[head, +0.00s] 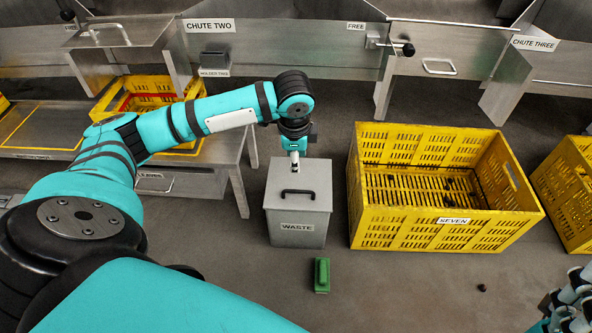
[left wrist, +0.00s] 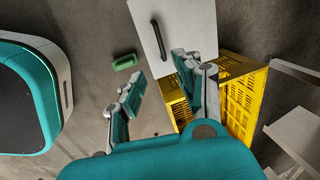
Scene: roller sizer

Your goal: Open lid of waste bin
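The grey waste bin (head: 297,235), labelled WASTE, stands on the floor near the middle of the head view. Its flat lid (head: 315,178) is down, with a black bar handle (head: 298,192) near the front edge. In the left wrist view, the lid (left wrist: 190,25) and handle (left wrist: 160,48) show beyond the fingers. My left gripper (head: 294,166) points down above the rear part of the lid. Its fingers (left wrist: 158,68) are spread apart with nothing between them, and the handle is not between them. My right gripper (head: 573,302) shows only partly at the lower right corner.
A yellow crate (head: 395,232) labelled SEVEN stands right of the bin, with a narrow gap. A green block (head: 322,275) lies on the floor before the bin. A metal table (head: 215,180) with a yellow crate (head: 150,85) is at left. Chutes line the back.

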